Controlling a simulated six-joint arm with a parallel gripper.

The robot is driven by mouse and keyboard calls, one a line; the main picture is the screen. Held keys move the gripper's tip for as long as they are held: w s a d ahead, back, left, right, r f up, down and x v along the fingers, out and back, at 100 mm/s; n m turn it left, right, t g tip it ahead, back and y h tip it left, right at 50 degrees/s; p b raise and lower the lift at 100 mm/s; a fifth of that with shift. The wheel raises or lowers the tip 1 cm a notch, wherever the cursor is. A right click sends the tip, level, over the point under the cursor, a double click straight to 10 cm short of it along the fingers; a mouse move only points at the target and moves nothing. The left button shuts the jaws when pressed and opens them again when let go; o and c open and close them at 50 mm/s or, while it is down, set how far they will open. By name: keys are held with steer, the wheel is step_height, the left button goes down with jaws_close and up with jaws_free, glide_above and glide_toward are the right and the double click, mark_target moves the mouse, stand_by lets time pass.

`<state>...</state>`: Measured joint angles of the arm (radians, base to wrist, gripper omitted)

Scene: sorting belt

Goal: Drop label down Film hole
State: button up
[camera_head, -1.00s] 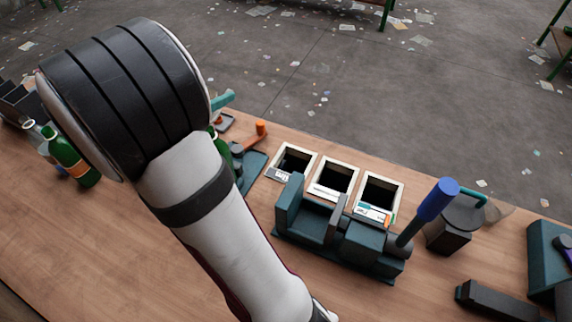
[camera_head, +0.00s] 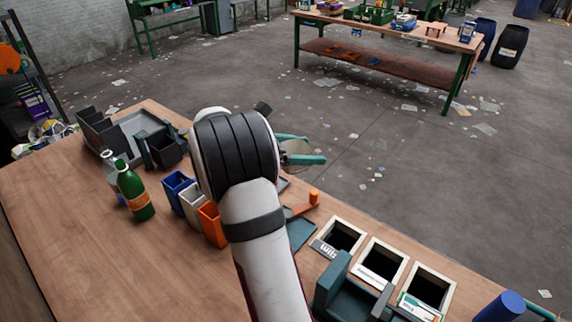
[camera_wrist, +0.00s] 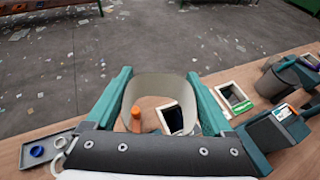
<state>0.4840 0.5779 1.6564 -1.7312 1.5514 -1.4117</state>
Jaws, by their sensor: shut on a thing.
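My gripper (camera_head: 316,148) is shut on the label (camera_head: 298,149), a pale, thin, curved piece held between its teal fingers, above the far table edge. In the wrist view the label (camera_wrist: 160,86) bows between the two fingers of my gripper (camera_wrist: 159,73). Three pale-framed square holes lie in the table: a left hole (camera_head: 342,238), a middle hole (camera_head: 381,263) and a right hole (camera_head: 429,286). Their plates are too small or partly hidden to read fully, so I cannot tell which one is Film. One hole (camera_wrist: 172,117) shows just below the label in the wrist view.
An orange-handled tool (camera_head: 304,204) lies left of the holes. Blue, white and orange bins (camera_head: 212,224) stand left of my arm, with a green bottle (camera_head: 135,192) farther left. A teal fixture (camera_head: 347,296) stands in front of the holes. A tray with rings (camera_wrist: 48,149) is at left.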

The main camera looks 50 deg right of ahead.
steer(key=s+d+f+m+g+y, duration=0.4)
steer(key=s+d+f+m+g, duration=0.1)
steer(key=s+m, duration=0.1)
steer(key=shift+s+a+f+m+g+y, duration=0.1)
steer(key=shift+s+f+m+g+y, duration=0.35)
steer(key=shift+s+f+m+y, duration=1.8)
steer(key=shift+s+a+f+m+g+y, duration=0.15)
steer(key=shift+s+f+g+y, duration=0.25)
steer(key=shift+f, duration=3.7)
steer(key=shift+s+a+f+m+g+y, duration=0.1)
steer(key=shift+s+f+m+g+y, duration=0.75)
steer(key=shift+f, duration=2.35)
steer(key=shift+s+m+t+y, duration=0.25)
steer(key=shift+s+t+y, duration=0.15)
steer(key=shift+y, duration=0.1)
steer(key=o, duration=0.8)
steer(key=s+r, duration=0.3)
steer(key=s+a+r, duration=0.1)
steer(key=s+r, duration=0.3)
steer(key=s+a+r, duration=0.1)
steer(key=s+r, duration=0.3)
steer(key=shift+s+a, duration=0.2)
